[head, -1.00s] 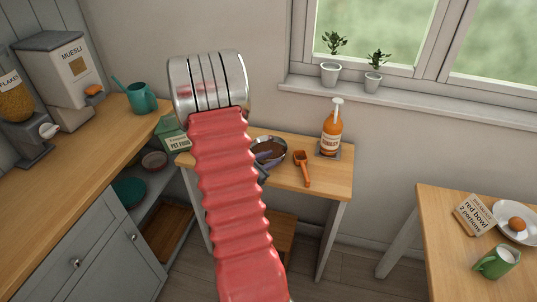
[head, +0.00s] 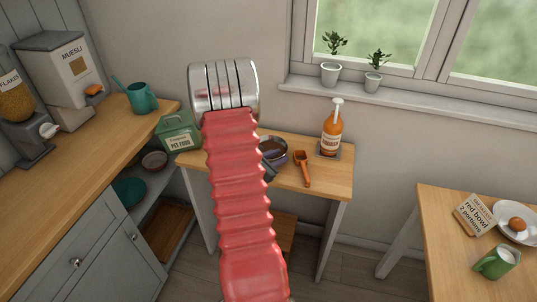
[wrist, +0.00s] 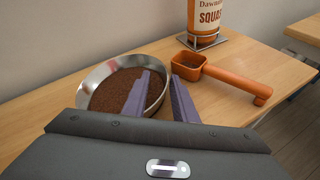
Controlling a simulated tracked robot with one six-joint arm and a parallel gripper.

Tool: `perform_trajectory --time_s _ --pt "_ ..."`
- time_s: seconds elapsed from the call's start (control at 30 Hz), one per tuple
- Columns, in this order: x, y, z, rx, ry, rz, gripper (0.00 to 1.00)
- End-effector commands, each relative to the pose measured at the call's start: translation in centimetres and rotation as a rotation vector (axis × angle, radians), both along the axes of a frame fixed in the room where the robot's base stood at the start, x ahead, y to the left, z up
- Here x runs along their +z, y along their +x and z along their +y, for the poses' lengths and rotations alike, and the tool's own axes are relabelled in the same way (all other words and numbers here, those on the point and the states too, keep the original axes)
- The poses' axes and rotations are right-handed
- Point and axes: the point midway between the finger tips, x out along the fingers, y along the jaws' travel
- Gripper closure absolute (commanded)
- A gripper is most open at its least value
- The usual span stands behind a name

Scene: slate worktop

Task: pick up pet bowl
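The pet bowl is a round metal bowl filled with brown food. In the wrist view the bowl (wrist: 97,76) sits on the small wooden table, left of centre. My gripper (wrist: 160,76) is open there, with two purple fingers apart. The left finger overlaps the bowl's inside and the right finger is outside it, with the bowl's right rim showing between them. Whether either finger touches the rim I cannot tell. In the head view the bowl (head: 267,139) is partly hidden behind my red arm.
An orange scoop (head: 302,168) lies right of the bowl. A squash bottle (head: 331,130) stands on a dark coaster behind it. A green pet food box (head: 178,134) stands at the table's left end. The table's front right is clear.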

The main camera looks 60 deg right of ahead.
Motion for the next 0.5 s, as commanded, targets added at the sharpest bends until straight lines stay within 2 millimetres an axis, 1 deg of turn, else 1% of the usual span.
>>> perform_trajectory --time_s 0.07,0.4,0.5 --pt "-0.02 0.0 0.03 0.001 0.001 0.001 0.77" --pt "-0.1 -0.06 0.07 -0.001 0.003 0.001 1.0" --pt "-0.14 -0.06 0.08 0.0 0.003 0.002 1.0"
